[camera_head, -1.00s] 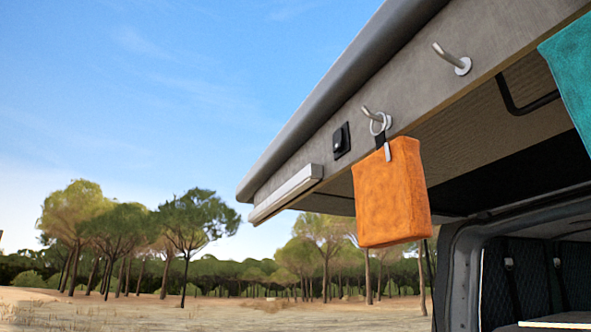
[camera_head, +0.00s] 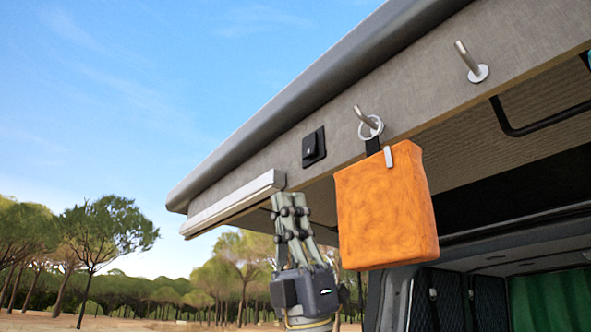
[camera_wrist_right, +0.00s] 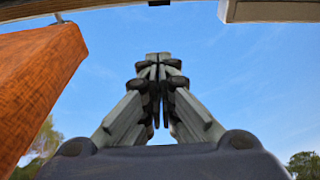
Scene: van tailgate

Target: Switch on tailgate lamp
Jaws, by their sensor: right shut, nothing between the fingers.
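The tailgate lamp (camera_head: 235,204) is a pale bar along the lower edge of the open tailgate (camera_head: 420,90). A black square switch (camera_head: 313,147) is set in the tailgate panel, between the lamp and a hook. My right gripper (camera_head: 290,200) points up, below the switch and by the lamp's right end, with its fingers shut and empty. In the right wrist view its closed fingertips (camera_wrist_right: 158,58) point at the sky, and the lamp's end (camera_wrist_right: 270,10) is at the upper right. A small dark piece at the top edge there may be the switch. My left gripper is not in view.
An orange block-like item (camera_head: 385,205) hangs by a strap from a metal hook (camera_head: 366,118), just right of my right gripper. It shows at the left in the right wrist view (camera_wrist_right: 35,85). Another hook (camera_head: 471,62) is bare. Open sky lies left of the tailgate.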

